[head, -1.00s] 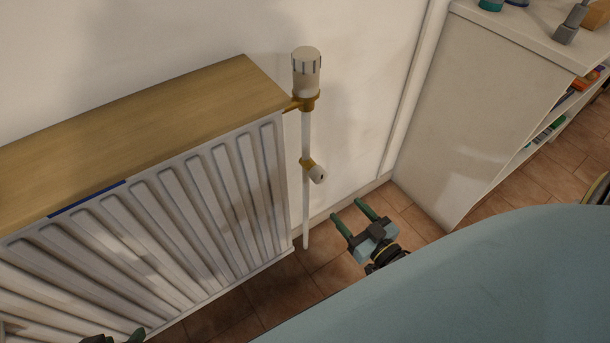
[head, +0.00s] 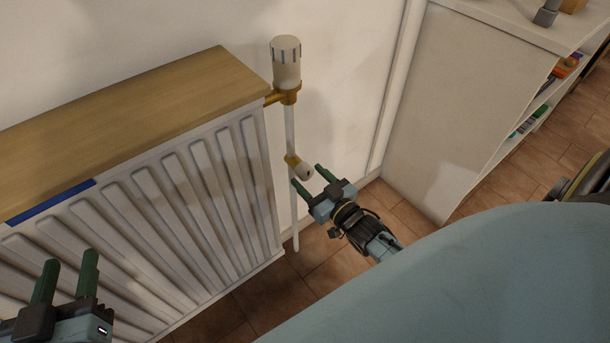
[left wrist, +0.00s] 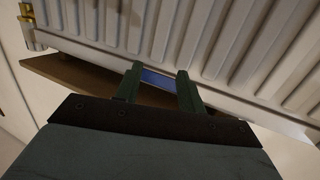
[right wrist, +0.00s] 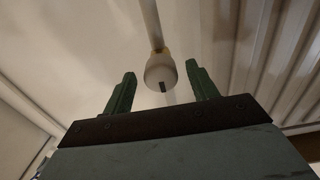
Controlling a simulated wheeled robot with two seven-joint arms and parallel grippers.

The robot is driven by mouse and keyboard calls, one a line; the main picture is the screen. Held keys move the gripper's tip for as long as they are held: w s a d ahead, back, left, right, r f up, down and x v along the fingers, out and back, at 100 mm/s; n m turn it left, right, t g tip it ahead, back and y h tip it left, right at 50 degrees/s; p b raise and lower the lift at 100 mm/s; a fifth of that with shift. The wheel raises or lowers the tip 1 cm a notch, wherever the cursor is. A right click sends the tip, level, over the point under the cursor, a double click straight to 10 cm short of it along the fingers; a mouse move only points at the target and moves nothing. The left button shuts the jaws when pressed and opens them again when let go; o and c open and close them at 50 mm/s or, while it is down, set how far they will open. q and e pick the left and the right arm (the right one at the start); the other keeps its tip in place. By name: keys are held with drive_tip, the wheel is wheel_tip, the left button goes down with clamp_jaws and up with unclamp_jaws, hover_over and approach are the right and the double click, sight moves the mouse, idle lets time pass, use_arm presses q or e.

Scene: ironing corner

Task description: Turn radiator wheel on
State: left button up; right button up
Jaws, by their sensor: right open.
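The white radiator (head: 190,185) stands at the left in the head view. On the pipe beside its right end are a large white ridged cap (head: 286,62) on a brass fitting and, lower down, a small white knob (head: 306,172) on a brass stub. My right gripper (head: 307,176) is open at the small knob. In the right wrist view, a white knob (right wrist: 160,72) with a dark mark shows in the gap between the open fingers (right wrist: 161,72); I cannot tell whether they touch it. My left gripper (head: 70,262) is open and empty in front of the radiator.
A wooden shelf (head: 130,100) tops the radiator, with a blue strip (head: 50,201) below its front edge. A white cabinet (head: 460,100) stands to the right. A large pale-blue surface (head: 480,270) fills the lower right. Tiled floor (head: 330,270) shows between.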

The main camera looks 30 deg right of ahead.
use_arm(q)
drive_tip(key=shift+d+r+t+h+b, duration=0.25)
drive_tip(key=shift+r+t, duration=0.4)
drive_tip(key=shift+r, duration=0.35)
drive_tip(key=shift+d+r+t+h+b, duration=0.15)
drive_tip(key=shift+r+t+h, duration=0.1)
drive_tip(key=shift+r+t, duration=0.6)
use_arm(e)
drive_tip(key=shift+w+a, duration=0.1)
drive_tip(key=shift+w, duration=1.2)
use_arm(q)
drive_tip(key=shift+r, duration=0.15)
use_arm(e)
drive_tip(key=c, duration=1)
